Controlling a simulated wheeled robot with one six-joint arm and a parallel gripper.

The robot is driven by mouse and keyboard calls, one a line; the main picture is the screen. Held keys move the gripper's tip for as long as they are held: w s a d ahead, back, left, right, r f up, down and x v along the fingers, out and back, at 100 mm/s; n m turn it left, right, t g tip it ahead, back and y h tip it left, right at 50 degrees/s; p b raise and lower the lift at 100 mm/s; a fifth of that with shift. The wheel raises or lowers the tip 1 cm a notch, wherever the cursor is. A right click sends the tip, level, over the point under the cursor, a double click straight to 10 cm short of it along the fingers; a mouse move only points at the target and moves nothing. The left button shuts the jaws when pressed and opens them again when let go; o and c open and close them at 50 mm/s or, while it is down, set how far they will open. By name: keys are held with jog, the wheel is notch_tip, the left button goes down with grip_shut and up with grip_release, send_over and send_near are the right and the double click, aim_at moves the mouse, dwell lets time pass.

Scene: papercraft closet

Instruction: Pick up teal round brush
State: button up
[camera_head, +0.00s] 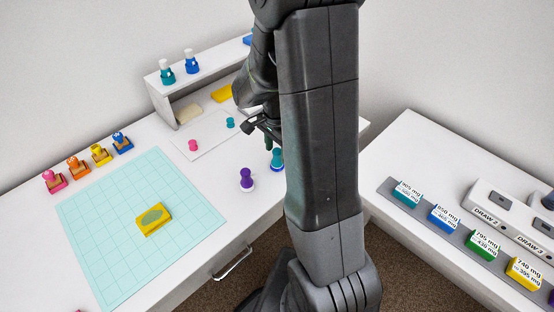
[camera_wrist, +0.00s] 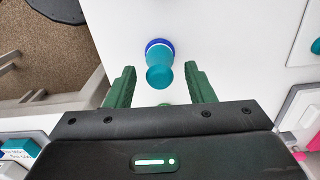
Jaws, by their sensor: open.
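A teal round brush (camera_head: 277,161) with a blue and white base stands upright on the white desk, partly beside my arm in the head view. In the wrist view the teal brush (camera_wrist: 160,66) is seen from above, its rounded end toward me. My gripper (camera_wrist: 159,72) is open, with its green fingers to either side of the brush in the picture. I cannot tell how far above it they are. In the head view my gripper (camera_head: 267,138) is mostly hidden, close to the brush.
A purple brush (camera_head: 246,180) stands nearby on the left. A white sheet (camera_head: 205,138) holds small pink and teal pieces. A white shelf (camera_head: 170,98) stands behind. Several stamps line the mat's far edge.

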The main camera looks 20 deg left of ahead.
aim_at(277, 150)
jog(key=shift+f, duration=0.75)
grip_shut()
jog(key=shift+r, duration=0.15)
notch_tip(277, 150, up, 10)
jog(key=shift+f+p, duration=0.1)
jog(key=shift+p, duration=0.25)
